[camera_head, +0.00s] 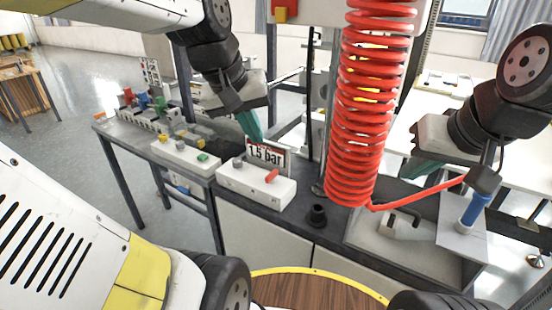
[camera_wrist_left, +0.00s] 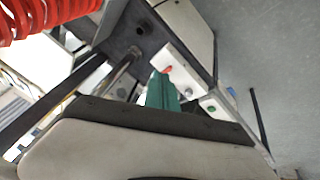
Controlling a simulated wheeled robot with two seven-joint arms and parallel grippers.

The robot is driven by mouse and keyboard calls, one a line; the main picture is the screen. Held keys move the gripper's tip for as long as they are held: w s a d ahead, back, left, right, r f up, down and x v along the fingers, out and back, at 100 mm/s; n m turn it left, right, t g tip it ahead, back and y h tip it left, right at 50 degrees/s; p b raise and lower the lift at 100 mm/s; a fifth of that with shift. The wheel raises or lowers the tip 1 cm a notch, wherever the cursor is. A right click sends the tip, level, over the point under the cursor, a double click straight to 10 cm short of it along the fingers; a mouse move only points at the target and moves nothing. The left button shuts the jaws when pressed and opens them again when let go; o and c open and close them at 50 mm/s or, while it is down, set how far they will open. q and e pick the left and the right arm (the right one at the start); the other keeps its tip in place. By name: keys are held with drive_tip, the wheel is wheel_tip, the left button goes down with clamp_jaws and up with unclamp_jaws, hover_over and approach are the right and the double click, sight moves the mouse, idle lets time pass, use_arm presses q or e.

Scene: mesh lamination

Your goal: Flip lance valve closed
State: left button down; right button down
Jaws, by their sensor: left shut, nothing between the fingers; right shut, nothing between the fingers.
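A red coiled hose (camera_head: 365,110) hangs in the middle, and its straight end runs right to a dark fitting (camera_head: 484,180) above a blue cylinder (camera_head: 474,210). I cannot tell for certain which part is the lance valve. A white box (camera_head: 255,187) carries a red lever (camera_head: 271,176), a grey knob and a "1.5 bar" sign (camera_head: 266,155). My left gripper (camera_head: 254,134) is shut and empty, its teal fingers pointing down just behind the box, near the sign. In the left wrist view the fingers (camera_wrist_left: 162,92) show beside the red lever (camera_wrist_left: 167,70). My right gripper (camera_head: 427,169) is shut and empty, left of the fitting.
Another white box (camera_head: 186,157) with coloured buttons stands left of the first. A black cup-like part (camera_head: 317,215) stands on the dark bench. A tray (camera_head: 405,235) with a grey handled tool lies at the right. A round wooden top (camera_head: 320,289) is at the front.

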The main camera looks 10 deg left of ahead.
sight(272, 176)
use_arm(q)
drive_tip(key=w+a+f+n+g, duration=0.3)
drive_tip(key=w+a+f+n, duration=0.2)
drive_tip(key=w, duration=0.5)
drive_tip(key=w+a+f+n+g, duration=0.2)
drive_tip(key=w+a+f+n, duration=0.3)
drive_tip(key=w+f, duration=0.3)
drive_tip(key=shift+w+f+n+g+h, duration=0.15)
drive_tip(key=shift+w+n+g+h, duration=0.2)
drive_tip(key=shift+w+n, duration=0.55)
drive_tip(key=shift+w, duration=0.1)
drive_tip(key=x, duration=1)
drive_tip(key=shift+f, duration=0.1)
drive_tip(key=shift+s+d, duration=0.25)
drive_tip(key=shift+d, duration=0.35)
drive_tip(key=shift+s+d, duration=0.2)
drive_tip(key=shift+d, duration=0.4)
drive_tip(key=shift+s+d, duration=0.25)
drive_tip(key=shift+d, duration=0.4)
